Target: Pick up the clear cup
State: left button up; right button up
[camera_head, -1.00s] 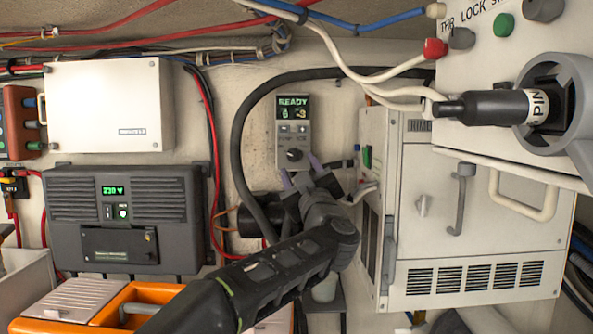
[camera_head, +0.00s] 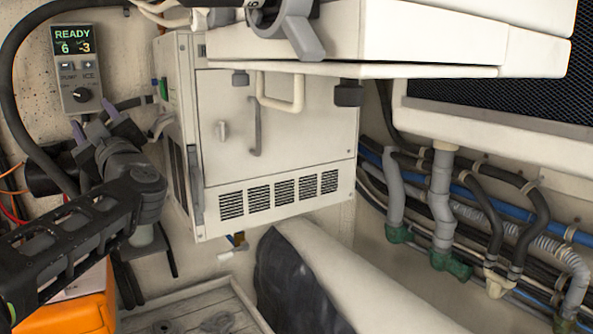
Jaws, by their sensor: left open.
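My right gripper is not in view.
A white cabinet (camera_head: 290,120) with vents and a handle stands right of my left gripper. An orange case (camera_head: 85,308) is at the lower left. Hoses (camera_head: 440,200) line the right wall.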

aim_at(143, 235)
jog(key=k+l, duration=0.8)
